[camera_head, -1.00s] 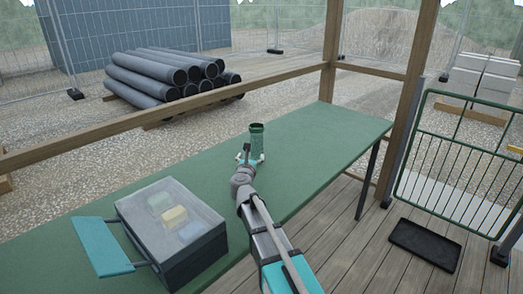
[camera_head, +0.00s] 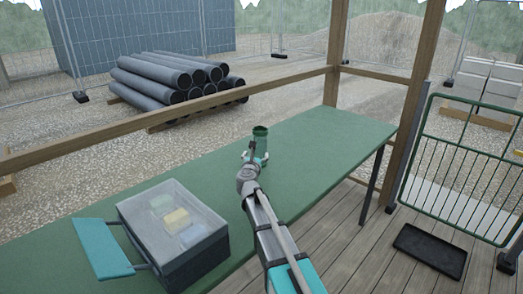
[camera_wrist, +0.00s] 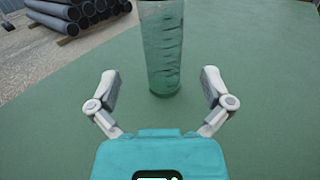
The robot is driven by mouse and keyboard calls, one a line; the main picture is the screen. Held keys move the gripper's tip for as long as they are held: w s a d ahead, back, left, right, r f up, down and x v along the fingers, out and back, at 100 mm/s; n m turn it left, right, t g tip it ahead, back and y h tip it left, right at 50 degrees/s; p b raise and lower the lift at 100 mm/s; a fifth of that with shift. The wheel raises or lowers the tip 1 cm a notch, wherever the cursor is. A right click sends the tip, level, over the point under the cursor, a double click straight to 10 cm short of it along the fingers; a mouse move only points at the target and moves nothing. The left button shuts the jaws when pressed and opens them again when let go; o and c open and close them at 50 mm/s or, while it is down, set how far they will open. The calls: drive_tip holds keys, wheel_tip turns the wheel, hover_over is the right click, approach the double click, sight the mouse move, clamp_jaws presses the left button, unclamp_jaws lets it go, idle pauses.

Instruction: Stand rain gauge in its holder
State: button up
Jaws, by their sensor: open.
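A translucent green cylinder, apparently the rain gauge (camera_head: 261,138), stands upright on the green table. In the wrist view the same rain gauge (camera_wrist: 163,48) shows ripple-like marks on its side, and its top is cut off by the picture edge. My gripper (camera_head: 257,158) is low over the table at the near side of the gauge. In the wrist view my gripper (camera_wrist: 160,86) is open and empty. Its fingers are spread to either side of the gauge's lower end, without visible contact. I cannot make out a separate holder.
A grey box with a clear lid (camera_head: 172,222) and a teal side flap (camera_head: 101,248) stands at the table's near left. The green table (camera_head: 325,140) is clear to the right. A wooden rail and post bound it behind. A dark tray (camera_head: 430,250) lies on the floor.

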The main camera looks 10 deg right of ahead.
sight(259, 146)
drive_tip(key=shift+x, duration=2.2)
drive_tip(key=shift+x, duration=2.6)
drive_tip(key=shift+f, duration=0.1)
drive_tip(key=shift+d, duration=0.1)
drive_tip(key=c, duration=1.1)
drive_tip(key=shift+c, duration=0.2)
